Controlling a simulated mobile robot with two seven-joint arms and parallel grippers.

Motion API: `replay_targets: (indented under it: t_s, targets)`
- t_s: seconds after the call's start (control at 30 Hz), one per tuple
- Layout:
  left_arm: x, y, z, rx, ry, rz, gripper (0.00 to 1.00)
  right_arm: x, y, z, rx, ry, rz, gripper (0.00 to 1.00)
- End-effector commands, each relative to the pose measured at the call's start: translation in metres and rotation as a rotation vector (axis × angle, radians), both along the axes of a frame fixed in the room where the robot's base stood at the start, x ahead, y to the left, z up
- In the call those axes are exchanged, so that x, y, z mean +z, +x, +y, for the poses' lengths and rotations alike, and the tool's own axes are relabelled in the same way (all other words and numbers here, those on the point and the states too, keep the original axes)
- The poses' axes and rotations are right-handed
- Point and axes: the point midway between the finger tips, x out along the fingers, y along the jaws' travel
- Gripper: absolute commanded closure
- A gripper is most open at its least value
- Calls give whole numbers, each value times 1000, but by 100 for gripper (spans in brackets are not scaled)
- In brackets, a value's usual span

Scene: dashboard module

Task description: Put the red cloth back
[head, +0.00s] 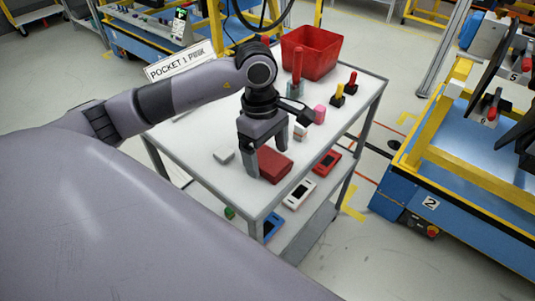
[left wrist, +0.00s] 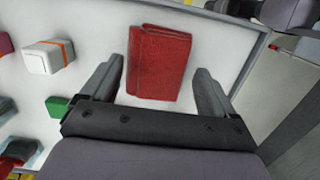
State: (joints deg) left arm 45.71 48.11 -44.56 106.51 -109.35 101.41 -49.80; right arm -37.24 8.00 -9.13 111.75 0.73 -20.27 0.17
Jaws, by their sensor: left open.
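The red cloth (head: 276,166) lies folded flat on the white top of the cart (head: 204,140), near its front edge. It also shows in the left wrist view (left wrist: 159,63), where it lies between and ahead of the two fingers. My left gripper (head: 266,160) points down over the cloth with its fingers apart. In the left wrist view the left gripper (left wrist: 158,68) is open, with a gap on each side of the cloth. I cannot tell whether the fingertips touch the cart top. My right gripper is not in view.
A red bin (head: 311,53) stands at the cart's far end. A blue workstation (head: 460,205) stands at right.

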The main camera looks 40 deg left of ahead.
Motion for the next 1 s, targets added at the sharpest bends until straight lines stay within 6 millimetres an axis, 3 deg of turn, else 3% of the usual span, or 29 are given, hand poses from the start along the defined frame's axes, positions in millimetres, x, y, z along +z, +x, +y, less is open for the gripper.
replay_targets:
  t_s: [0.3,0.5,0.7,1.0]
  targets:
    - [64,2,8,-1,0,-7,12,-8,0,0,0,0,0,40]
    - [95,2,12,0,0,-3,12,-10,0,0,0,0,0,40]
    - [109,1,13,-1,0,-1,12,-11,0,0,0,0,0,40]
    - [111,1,13,0,-1,0,12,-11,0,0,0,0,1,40]
